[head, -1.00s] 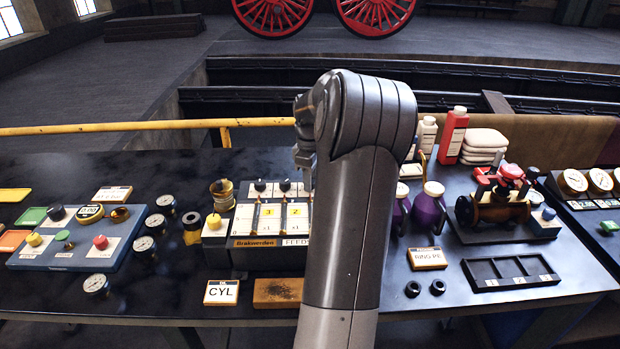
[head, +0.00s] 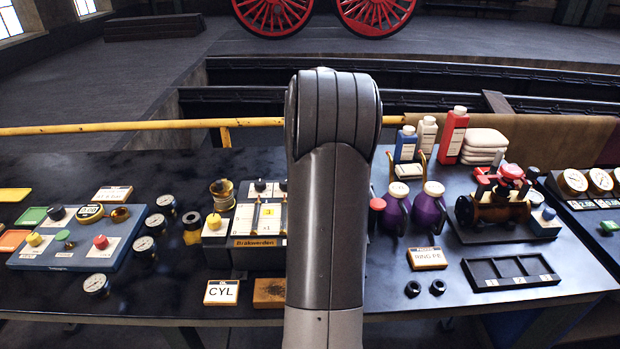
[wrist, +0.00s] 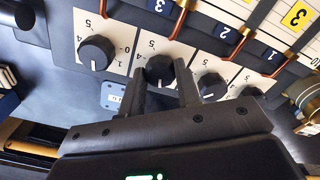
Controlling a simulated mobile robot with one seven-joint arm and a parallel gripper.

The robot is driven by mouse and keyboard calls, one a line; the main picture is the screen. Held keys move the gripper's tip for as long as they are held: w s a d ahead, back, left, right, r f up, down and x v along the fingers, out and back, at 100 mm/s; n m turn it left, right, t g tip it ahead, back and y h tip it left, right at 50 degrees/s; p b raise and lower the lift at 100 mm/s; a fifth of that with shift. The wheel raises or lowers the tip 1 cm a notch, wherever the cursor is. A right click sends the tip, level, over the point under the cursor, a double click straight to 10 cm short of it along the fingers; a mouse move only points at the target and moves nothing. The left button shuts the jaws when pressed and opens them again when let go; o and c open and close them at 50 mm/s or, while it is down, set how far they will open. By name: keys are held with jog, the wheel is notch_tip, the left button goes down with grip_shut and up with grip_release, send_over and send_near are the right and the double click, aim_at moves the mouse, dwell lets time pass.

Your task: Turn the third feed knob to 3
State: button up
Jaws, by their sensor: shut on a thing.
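The wrist view shows a row of black knobs on a cream panel with printed numbers. The third feed knob (wrist: 160,69), counted from the right in that view, sits between the two fingers of my gripper (wrist: 162,84). The gripper is shut on this knob. A white pointer line shows on the knob's face, toward the gripper; the number it marks is hard to read. Part of its scale is hidden by the fingers. In the head view the feed panel (head: 255,243) stands mid-table, and my arm hides its right part, the third knob and my gripper.
Neighbouring knobs stand close by, one to the left (wrist: 97,53) and one to the right (wrist: 211,86). Copper tubes (wrist: 180,18) run above the row. In the head view, purple jugs (head: 430,208) stand right of my arm, and a CYL card (head: 221,292) lies in front.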

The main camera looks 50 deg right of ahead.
jog(key=m, duration=1.1)
jog(key=shift+m, duration=0.4)
dwell(0.3)
jog(key=o, duration=1)
jog(key=shift+c, duration=0.2)
notch_tip(320, 180, up, 11)
jog(key=shift+f, duration=0.1)
